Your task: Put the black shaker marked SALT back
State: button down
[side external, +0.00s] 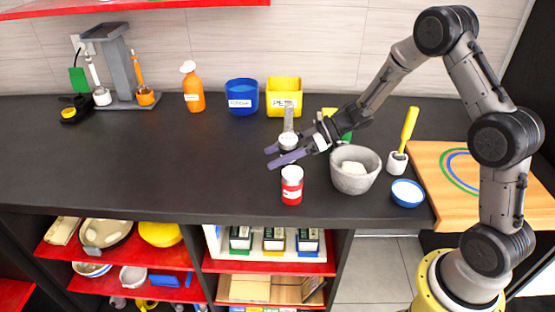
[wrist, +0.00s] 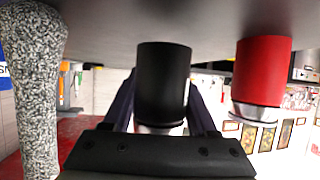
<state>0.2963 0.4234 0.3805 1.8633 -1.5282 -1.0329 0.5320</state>
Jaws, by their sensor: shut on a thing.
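The black shaker (wrist: 163,85) stands between my two fingers in the wrist view, its light cap toward the palm side of the picture. In the side view its pale cap (side external: 288,139) shows between the fingers, and its dark body is hard to see against the counter. No SALT marking is readable. My gripper (side external: 271,157) is shut on the black shaker, at or close to the counter top; I cannot tell if there is a gap. A red shaker (side external: 292,187) with a white cap stands apart, nearer the counter's front edge; it also shows in the wrist view (wrist: 262,70).
A speckled grey pestle-like piece (side external: 288,118) stands just behind the black shaker. A stone mortar (side external: 345,181) and a blue-rimmed bowl (side external: 407,193) are to the right. Blue (side external: 241,97) and yellow (side external: 284,97) labelled bins stand at the back. The counter's left middle is clear.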

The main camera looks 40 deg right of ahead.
jog(key=shift+f, duration=0.8)
jog(key=shift+f, duration=0.15)
jog(key=shift+c, duration=1)
grip_release()
jog(key=shift+r, duration=0.2)
jog(key=v, duration=0.7)
jog(key=shift+s+d, duration=0.15)
jog(key=shift+d, duration=0.05)
